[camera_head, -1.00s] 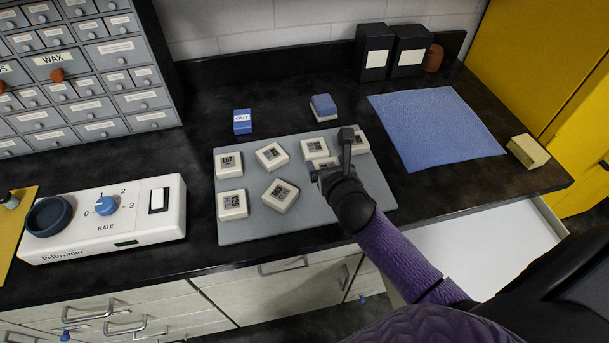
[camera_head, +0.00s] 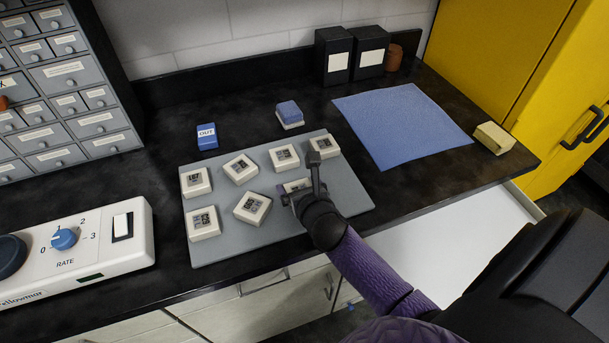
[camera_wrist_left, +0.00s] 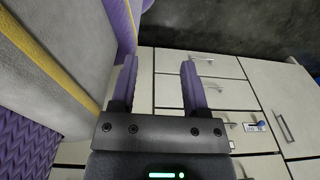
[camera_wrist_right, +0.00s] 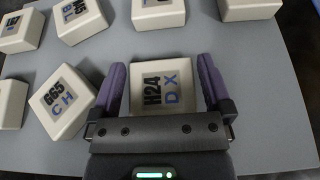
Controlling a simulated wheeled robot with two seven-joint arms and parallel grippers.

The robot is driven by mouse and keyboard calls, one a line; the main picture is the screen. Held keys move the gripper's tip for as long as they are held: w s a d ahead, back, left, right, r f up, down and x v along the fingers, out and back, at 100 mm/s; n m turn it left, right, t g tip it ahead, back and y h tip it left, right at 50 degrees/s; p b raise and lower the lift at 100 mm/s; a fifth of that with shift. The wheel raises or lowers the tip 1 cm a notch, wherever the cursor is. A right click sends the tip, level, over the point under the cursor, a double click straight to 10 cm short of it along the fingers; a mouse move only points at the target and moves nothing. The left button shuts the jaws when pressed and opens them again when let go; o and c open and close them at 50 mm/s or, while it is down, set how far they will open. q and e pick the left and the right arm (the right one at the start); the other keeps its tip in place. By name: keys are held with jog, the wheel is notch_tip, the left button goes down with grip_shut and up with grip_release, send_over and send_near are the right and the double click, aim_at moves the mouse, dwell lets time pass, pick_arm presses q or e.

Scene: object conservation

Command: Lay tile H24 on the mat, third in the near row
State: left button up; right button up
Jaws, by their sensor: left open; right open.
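Tile H24 (camera_wrist_right: 165,86), a cream block with dark "H24" and blue "D X", lies face up on the grey mat (camera_head: 232,249), third from the left in the near row. It sits between the spread fingers of my right gripper (camera_wrist_right: 164,85), which is open around it. In the head view tile H24 (camera_head: 294,185) is partly hidden by that gripper. Tile G65 (camera_wrist_right: 61,101) lies turned to its left, apart from it. My left gripper (camera_wrist_left: 160,82) is open and empty, over the drawer fronts in the left wrist view.
Several other tiles form the far row, and one (camera_head: 203,222) starts the near row. Behind the mat stand a blue OUT block (camera_head: 207,136) and a blue-topped block (camera_head: 289,112). A blue cloth (camera_head: 402,122) lies right. A white control box (camera_head: 80,250) is at left.

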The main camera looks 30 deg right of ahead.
jog(key=p+v, duration=0.3)
jog(key=v, duration=0.8)
jog(key=shift+s+a+r, duration=0.15)
jog(key=shift+s+r, duration=0.05)
jog(key=shift+s, duration=0.2)
jog(key=shift+f, duration=0.1)
